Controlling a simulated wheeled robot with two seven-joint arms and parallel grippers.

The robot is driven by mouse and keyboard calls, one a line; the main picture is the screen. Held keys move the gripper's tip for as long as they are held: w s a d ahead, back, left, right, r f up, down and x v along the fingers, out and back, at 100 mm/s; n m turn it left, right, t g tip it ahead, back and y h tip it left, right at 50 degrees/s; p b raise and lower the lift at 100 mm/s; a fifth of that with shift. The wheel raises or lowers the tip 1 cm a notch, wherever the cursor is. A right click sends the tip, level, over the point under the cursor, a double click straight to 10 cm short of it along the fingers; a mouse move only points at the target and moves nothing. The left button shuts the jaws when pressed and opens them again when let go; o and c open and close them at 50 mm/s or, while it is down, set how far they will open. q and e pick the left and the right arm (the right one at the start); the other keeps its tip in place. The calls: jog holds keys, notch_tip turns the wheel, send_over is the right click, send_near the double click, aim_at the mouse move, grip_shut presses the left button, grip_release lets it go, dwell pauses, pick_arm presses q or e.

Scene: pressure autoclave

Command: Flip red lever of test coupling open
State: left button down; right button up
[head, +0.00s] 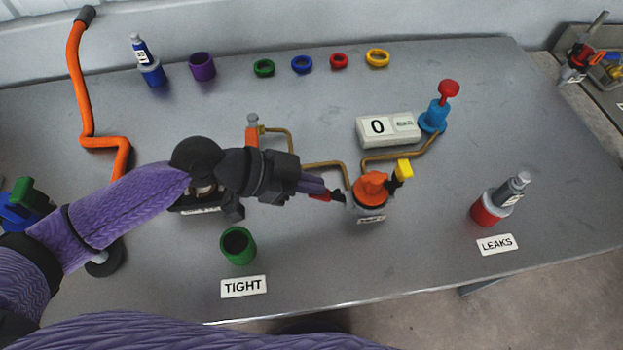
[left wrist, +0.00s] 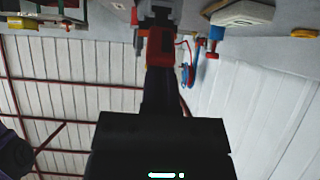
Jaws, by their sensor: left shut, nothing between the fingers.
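The test coupling (head: 371,205) stands near the middle of the table, with an orange top (head: 371,187), a yellow-tipped black handle and a small label in front. The lever's exact position is partly hidden by the fingers. My right gripper is not in view.
A gauge block reading 0 (head: 376,127) and a blue valve with red knob (head: 435,116) stand behind. A red-based bottle (head: 487,207) is at right by the LEAKS card. A green cup (head: 238,246) stands by the TIGHT card. Several coloured rings lie at the back.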

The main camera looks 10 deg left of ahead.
pick_arm(q)
jog(key=shift+s+a+f, duration=0.1)
jog(key=shift+a+f, duration=0.05)
jog(key=shift+f, duration=0.05)
jog(key=p+v, duration=0.1)
jog(key=v, duration=0.9)
jog(key=shift+r, duration=0.15)
